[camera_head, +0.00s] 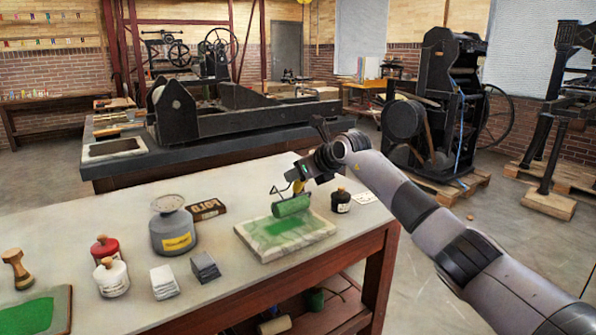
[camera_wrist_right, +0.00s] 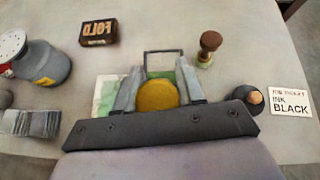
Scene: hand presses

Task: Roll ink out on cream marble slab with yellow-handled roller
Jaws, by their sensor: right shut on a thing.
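The cream marble slab (camera_head: 262,252) lies near the right end of the table, with a green ink patch (camera_head: 284,231) on it. The roller's green cylinder (camera_head: 291,205) is over the slab's back part; I cannot tell whether it touches. My right gripper (camera_head: 299,180) is shut on the roller's yellow handle (camera_head: 298,187), above the slab. In the right wrist view the fingers (camera_wrist_right: 158,92) stand on both sides of the yellow handle (camera_wrist_right: 157,96), and part of the slab (camera_wrist_right: 104,92) shows behind. My left gripper is not in view.
A black ink bottle (camera_head: 340,201) and a card (camera_head: 365,198) stand close right of the slab.

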